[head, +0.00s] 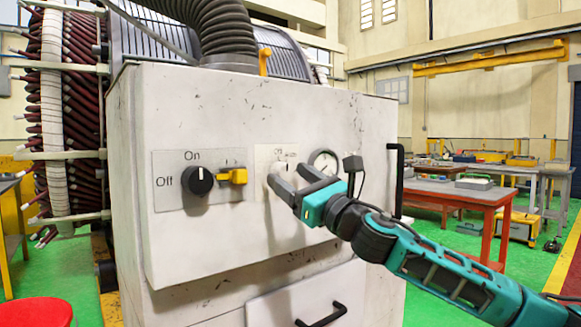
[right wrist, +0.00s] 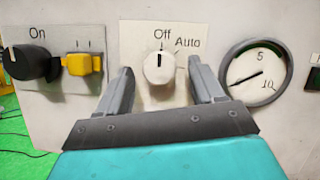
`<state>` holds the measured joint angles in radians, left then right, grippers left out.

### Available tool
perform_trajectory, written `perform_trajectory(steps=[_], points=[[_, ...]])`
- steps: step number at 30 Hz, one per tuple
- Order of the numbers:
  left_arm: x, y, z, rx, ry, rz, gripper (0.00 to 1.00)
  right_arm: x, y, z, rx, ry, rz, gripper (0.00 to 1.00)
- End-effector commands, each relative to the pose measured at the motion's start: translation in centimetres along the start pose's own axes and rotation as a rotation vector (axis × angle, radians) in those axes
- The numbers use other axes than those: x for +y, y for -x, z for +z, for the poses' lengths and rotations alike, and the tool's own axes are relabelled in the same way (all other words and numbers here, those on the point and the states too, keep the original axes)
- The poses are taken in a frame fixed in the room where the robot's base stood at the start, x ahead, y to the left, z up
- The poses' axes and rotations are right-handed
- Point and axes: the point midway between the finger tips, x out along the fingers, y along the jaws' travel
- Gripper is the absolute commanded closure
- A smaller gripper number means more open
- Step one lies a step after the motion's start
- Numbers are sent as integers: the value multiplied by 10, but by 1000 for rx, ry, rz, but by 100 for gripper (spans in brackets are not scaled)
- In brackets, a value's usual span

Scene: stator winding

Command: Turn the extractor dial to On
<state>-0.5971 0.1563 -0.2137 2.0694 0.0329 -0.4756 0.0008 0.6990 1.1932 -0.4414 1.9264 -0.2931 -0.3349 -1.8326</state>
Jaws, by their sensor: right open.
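A black dial (head: 199,181) with On above it and Off to its left is on the white cabinet's front. Its white mark appears to point up towards On. It also shows at the left edge of the right wrist view (right wrist: 34,62). A white dial (right wrist: 159,67) marked Off and Auto is to its right, its dark mark pointing up at Off. My right gripper (head: 287,175) is open in front of the white dial. Its two fingers stand on either side of that dial in the right wrist view, apparently not touching it. My left gripper is out of view.
A yellow switch (head: 233,176) sits between the two dials. A round gauge (head: 324,163) is just right of my right gripper. A thick black hose (head: 221,30) rises from the cabinet top. A wound stator (head: 60,110) stands at the left.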

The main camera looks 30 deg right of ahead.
Motion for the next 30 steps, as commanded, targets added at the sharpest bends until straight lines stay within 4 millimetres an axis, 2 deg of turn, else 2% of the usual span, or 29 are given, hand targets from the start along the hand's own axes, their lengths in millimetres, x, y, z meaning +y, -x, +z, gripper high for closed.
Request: perform_trajectory(steps=[4, 14, 30], points=[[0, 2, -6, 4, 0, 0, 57, 0, -8, 1, -1, 0, 1, 33], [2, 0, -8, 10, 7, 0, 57, 0, -10, 0, 0, 1, 1, 34], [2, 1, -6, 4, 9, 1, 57, 0, -9, 0, 0, 1, 1, 86]])
